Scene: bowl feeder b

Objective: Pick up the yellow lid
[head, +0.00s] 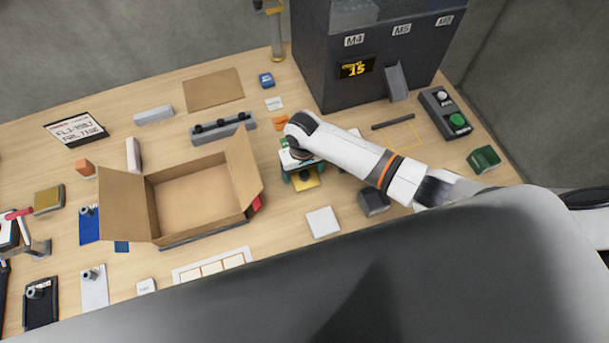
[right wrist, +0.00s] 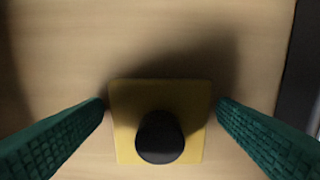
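The yellow lid (right wrist: 188,97) is a flat square plate with a black round knob (right wrist: 160,138) on top. It lies on the wooden table and also shows in the head view (head: 308,184), partly hidden under my right gripper. My right gripper (right wrist: 160,108) is open, with its green ribbed fingers on either side of the lid and close to its left and right edges. In the head view the right gripper (head: 301,176) points down over the lid.
An open cardboard box (head: 195,198) stands left of the lid. A white square (head: 322,222) and a dark grey block (head: 374,202) lie nearby. A dark machine (head: 345,90) stands behind, and a box with a green button (head: 446,112) is at the right.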

